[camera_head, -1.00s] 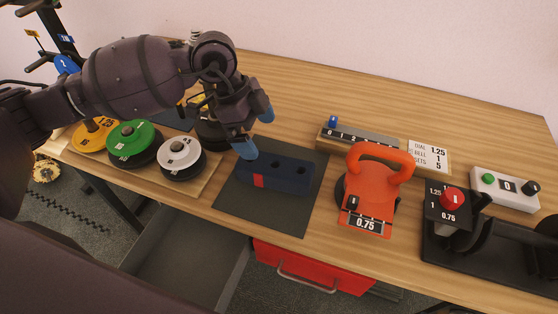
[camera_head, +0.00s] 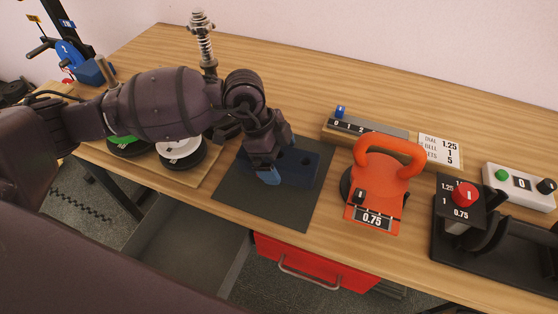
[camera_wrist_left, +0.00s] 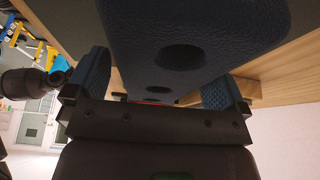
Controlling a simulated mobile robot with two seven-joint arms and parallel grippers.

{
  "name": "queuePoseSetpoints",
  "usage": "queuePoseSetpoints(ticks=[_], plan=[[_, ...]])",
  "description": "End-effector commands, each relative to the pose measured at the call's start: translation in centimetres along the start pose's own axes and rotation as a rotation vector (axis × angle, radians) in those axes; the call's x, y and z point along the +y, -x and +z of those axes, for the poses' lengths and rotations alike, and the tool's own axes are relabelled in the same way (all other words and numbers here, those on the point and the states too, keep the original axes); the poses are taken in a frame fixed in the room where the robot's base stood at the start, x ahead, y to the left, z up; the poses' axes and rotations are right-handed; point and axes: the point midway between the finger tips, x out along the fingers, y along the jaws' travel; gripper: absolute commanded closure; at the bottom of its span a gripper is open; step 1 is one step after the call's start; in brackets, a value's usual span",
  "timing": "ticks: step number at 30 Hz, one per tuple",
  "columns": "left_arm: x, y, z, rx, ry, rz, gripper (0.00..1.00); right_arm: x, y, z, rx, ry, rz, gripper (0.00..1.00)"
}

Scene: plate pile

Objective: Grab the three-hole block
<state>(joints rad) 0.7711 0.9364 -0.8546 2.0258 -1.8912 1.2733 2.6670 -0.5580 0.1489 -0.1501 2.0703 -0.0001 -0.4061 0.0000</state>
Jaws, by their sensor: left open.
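The three-hole block (camera_head: 303,166) is dark blue and lies on a dark mat (camera_head: 285,209) on the wooden table. My left gripper (camera_head: 277,158) is over its left part, with one blue finger on the near side and one on the far side. It is open. The gripper hides the block's left end in the head view. My right gripper is out of view.
An orange kettlebell-like handle piece (camera_head: 376,190) stands right of the mat. Behind is a numbered rail (camera_head: 366,133) with a card (camera_head: 440,150). A white weight plate (camera_head: 181,152) is at left. A red drawer (camera_head: 315,265) is below the table edge.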

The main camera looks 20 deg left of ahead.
Motion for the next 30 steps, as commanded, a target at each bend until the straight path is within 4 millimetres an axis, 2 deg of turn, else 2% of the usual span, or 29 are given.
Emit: queuePoseSetpoints(ticks=[4,5,16,25,30], plan=[[0.0,0.1,-0.1,0.000,-0.001,-0.002,0.00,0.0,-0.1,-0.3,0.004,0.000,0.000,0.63],[0.0,0.1,-0.1,0.000,-0.001,-0.002,0.03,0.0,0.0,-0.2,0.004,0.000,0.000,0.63],[0.0,0.2,0.0,0.000,-0.001,-0.002,0.60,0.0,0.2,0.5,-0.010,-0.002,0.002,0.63],[-0.1,0.5,-0.2,0.001,-0.001,-0.004,0.60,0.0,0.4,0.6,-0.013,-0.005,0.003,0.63],[-0.1,2.4,-1.0,0.001,-0.003,-0.007,0.60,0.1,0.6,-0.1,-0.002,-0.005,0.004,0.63]])
